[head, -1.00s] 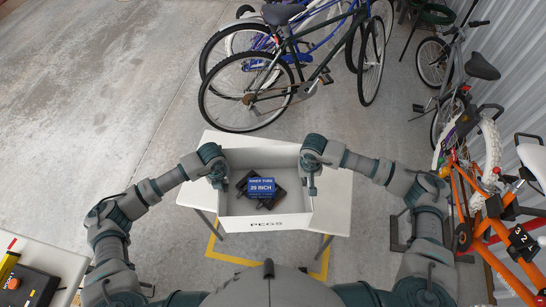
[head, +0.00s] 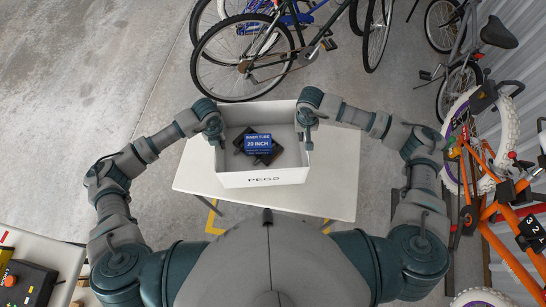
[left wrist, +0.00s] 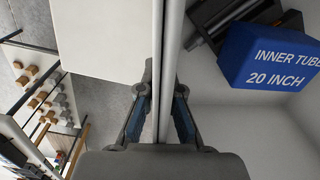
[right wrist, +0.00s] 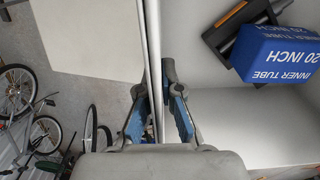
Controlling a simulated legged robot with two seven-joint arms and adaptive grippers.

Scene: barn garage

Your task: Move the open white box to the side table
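The open white box (head: 262,180), marked PEGS on its front, is over the middle of a white table (head: 335,175) in the head view. I cannot tell whether its base touches the top. A blue inner tube box (head: 258,143) and dark items lie inside it. My left gripper (head: 216,140) is shut on the box's left wall, with fingers on both sides of it in the left wrist view (left wrist: 160,105). My right gripper (head: 306,132) is shut on the right wall, which runs between its fingers in the right wrist view (right wrist: 155,100).
Bicycles (head: 260,60) stand beyond the table. An orange bike (head: 500,190) leans by the metal wall at right. A workbench (head: 45,255) with a tool case (head: 25,285) is at lower left. Table top is bare on both sides of the box.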

